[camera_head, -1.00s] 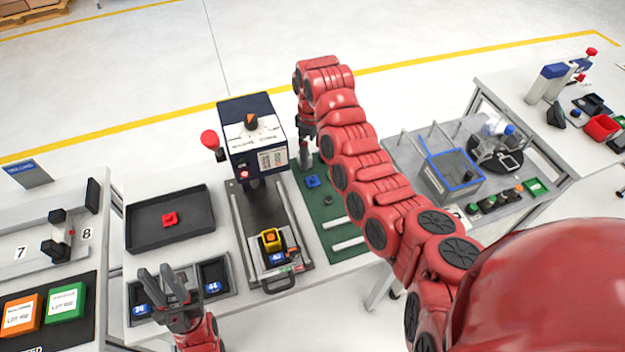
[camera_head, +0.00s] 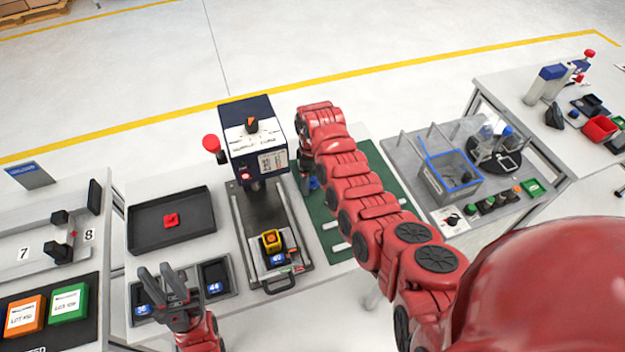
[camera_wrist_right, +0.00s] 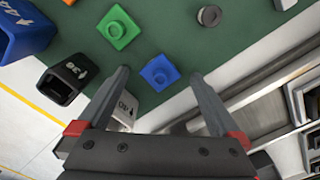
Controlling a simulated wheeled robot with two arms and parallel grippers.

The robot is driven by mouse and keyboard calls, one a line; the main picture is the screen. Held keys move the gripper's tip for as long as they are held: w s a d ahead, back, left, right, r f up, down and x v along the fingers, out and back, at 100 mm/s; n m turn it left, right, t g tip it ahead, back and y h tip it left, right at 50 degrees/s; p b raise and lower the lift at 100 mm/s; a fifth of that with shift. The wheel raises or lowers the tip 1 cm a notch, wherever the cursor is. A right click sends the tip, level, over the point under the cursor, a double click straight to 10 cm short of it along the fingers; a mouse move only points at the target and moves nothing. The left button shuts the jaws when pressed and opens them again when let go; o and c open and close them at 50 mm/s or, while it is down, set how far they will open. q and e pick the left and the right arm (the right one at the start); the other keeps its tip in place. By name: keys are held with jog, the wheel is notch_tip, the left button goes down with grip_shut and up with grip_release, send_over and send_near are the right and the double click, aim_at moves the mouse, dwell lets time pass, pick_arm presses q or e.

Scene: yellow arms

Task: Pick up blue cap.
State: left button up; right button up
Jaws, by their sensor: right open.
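The blue cap (camera_wrist_right: 159,73) is a small square piece with a raised round middle, lying on a green mat (camera_wrist_right: 165,30) in the right wrist view. My right gripper (camera_wrist_right: 160,82) is open and empty, with its two fingertips on either side of the cap in that picture. I cannot tell how high above the mat the fingers are. In the head view, a bit of the blue cap (camera_head: 313,184) shows beside my right arm, which hides most of that gripper. My left gripper (camera_head: 156,271) is open and empty, above the small dark bins at the front left.
A green cap (camera_wrist_right: 118,28) and a dark round piece (camera_wrist_right: 209,15) lie near the blue cap. A black bin (camera_wrist_right: 65,82) and a blue bin (camera_wrist_right: 20,30) stand left in the wrist view. A press (camera_head: 255,140) stands just left of my right arm.

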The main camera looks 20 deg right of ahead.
jog(key=c, duration=1.3)
jog(key=shift+r, duration=0.2)
